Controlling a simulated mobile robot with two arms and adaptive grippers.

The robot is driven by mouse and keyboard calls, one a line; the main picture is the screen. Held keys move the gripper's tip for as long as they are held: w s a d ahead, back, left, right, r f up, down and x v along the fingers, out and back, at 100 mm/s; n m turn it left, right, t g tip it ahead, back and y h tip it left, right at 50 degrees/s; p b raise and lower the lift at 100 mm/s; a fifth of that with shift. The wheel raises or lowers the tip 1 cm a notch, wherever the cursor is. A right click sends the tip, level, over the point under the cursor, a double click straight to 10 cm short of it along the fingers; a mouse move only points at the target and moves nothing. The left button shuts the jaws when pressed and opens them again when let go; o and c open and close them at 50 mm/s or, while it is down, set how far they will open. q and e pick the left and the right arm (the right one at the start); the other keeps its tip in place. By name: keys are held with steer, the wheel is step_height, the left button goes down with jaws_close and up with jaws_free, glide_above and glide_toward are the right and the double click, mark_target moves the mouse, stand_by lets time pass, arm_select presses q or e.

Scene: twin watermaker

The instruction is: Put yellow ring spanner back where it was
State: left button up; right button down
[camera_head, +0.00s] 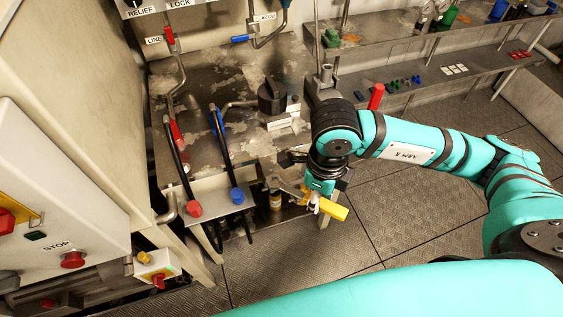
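My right arm comes in from the right, and its gripper (315,193) points down at the front right of the metal bench. It appears shut on the yellow ring spanner. The spanner's yellow handle (334,210) sticks out to the lower right of the fingers. A grey metal part, seemingly the spanner's head end (287,185), reaches left towards a small upright fitting (275,196) at the bench's front edge. I cannot tell whether it touches or surrounds that fitting. The fingers partly hide the spanner's middle. My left gripper is not in view.
The stained metal bench (215,85) carries a black-knobbed valve (272,97) and hoses with red (194,208) and blue (237,195) ends. A red handle (376,97) stands right of the wrist. A control box with a stop button (73,259) is at left. Shelves (440,68) line the back; floor is open.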

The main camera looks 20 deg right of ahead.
steer(key=m, duration=0.1)
steer(key=f+m, duration=0.1)
steer(key=m, duration=0.2)
steer(key=shift+s+a+f+m, duration=0.15)
steer(key=shift+s+f+m, duration=0.05)
steer(key=shift+s+m, duration=0.2)
steer(key=m, duration=0.2)
steer(key=shift+s+f+m, duration=0.15)
steer(key=shift+f+m, duration=0.1)
steer(key=shift+m, duration=0.45)
steer(key=w+p, duration=0.1)
steer(key=w, duration=0.4)
steer(key=w+a+f+p, duration=0.1)
steer(key=w, duration=0.4)
steer(key=w+a+p, duration=0.1)
steer(key=w, duration=0.4)
steer(key=shift+w+f, duration=0.25)
steer(key=shift+w, duration=0.1)
steer(key=shift+w+f, duration=0.1)
steer(key=shift+f, duration=0.05)
step_height(320, 180, down, 3)
steer(key=shift+r+p, duration=0.1)
steer(key=shift+p, duration=0.4)
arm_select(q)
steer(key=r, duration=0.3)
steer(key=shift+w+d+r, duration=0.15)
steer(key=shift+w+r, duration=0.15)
arm_select(e)
steer(key=shift+f, duration=0.25)
